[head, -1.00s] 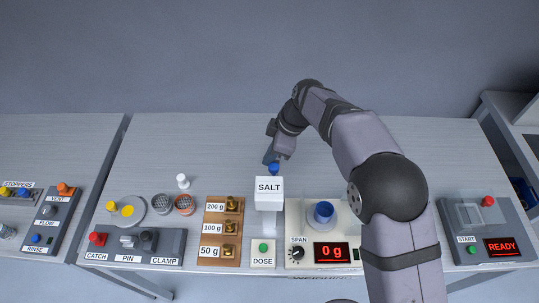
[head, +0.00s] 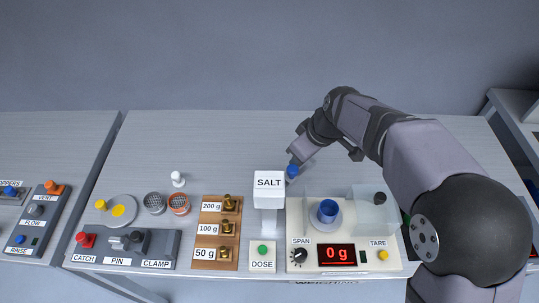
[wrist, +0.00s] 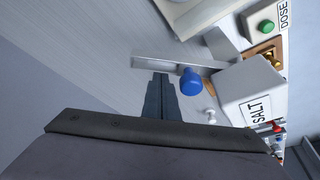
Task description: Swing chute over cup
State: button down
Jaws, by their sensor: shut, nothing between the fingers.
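The white salt hopper (head: 268,190), labelled SALT, stands left of the scale (head: 392,252). A blue knob (head: 292,171) shows just behind and right of it. In the wrist view the blue knob (wrist: 190,82) is near a pale bar (wrist: 165,62), which looks like the chute; in the head view the chute is mostly hidden. The blue cup (head: 327,212) stands upright on the scale's pan, right of and in front of the knob. My gripper (head: 294,160) is shut and empty, close beside the knob; I cannot tell whether they touch. Its fingers also show in the wrist view (wrist: 161,80).
The scale reads 0 g and has a clear shield (head: 374,208) at its right. A DOSE button (head: 263,250) is in front of the hopper. A weight rack (head: 218,230) stands left. The bench behind the hopper is clear.

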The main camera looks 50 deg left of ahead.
jog(key=s+d+m+t+b, duration=0.1)
jog(key=s+d+m+t, duration=0.1)
jog(key=d+m, duration=0.5)
jog(key=shift+s+d+m+h, duration=0.25)
jog(key=shift+d+m+h, duration=0.15)
jog(key=shift+d, duration=0.7)
jog(key=shift+f, duration=0.1)
jog(key=shift+w, duration=0.1)
notch_tip(320, 180, up, 10)
jog(key=b, duration=0.1)
jog(key=shift+w+a+f, duration=0.15)
jog(key=shift+w+a, duration=0.05)
jog(key=shift+a, duration=0.1)
dwell(0.4)
